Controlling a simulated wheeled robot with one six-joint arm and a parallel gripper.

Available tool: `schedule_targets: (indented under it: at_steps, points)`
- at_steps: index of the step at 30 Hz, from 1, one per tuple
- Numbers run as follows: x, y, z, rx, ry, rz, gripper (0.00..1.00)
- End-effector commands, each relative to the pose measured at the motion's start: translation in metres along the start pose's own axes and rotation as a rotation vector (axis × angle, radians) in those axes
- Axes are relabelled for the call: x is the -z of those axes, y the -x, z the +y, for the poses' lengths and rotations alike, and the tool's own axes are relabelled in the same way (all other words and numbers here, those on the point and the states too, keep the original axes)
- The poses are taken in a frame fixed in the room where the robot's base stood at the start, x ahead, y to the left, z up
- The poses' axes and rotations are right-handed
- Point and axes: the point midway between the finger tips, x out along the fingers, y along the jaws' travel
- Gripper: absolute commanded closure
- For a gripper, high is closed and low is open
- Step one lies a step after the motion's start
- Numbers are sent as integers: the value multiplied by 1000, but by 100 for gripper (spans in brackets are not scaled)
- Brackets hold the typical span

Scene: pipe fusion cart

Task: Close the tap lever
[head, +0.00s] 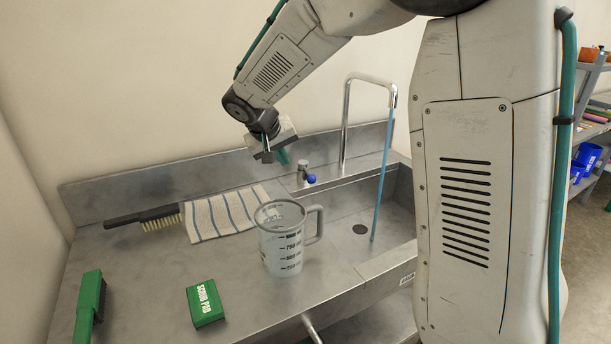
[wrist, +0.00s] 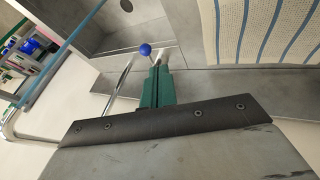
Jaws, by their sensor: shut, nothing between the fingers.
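The tap lever has a blue ball knob (head: 311,179) on a short chrome post (head: 302,172) at the back of the steel counter, left of the sink. The knob also shows in the wrist view (wrist: 145,49), just beyond the fingertips. A tall chrome spout (head: 345,125) rises behind the sink, and a blue stream of water (head: 380,190) falls from it into the basin. My gripper (head: 285,160) is shut and empty, above and left of the knob in the head view. Its green fingers (wrist: 158,68) point at the lever. I cannot tell whether they touch it.
A measuring jug (head: 282,245) stands in front of the lever. A striped cloth (head: 222,215), a brush (head: 145,217), a green scrub pad box (head: 205,303) and a green block (head: 88,305) lie on the counter. The sink (head: 350,232) is at right. A backsplash (head: 150,178) runs behind.

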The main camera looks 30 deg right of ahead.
Motion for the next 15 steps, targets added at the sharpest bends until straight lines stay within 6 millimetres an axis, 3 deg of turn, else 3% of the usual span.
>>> schedule_targets:
  at_steps: [5,11,15]
  points:
    - [19,-20,-14,-12,-1,25,100]
    - [21,-41,-14,-14,-2,26,100]
    - [21,-69,-13,-14,-2,23,100]
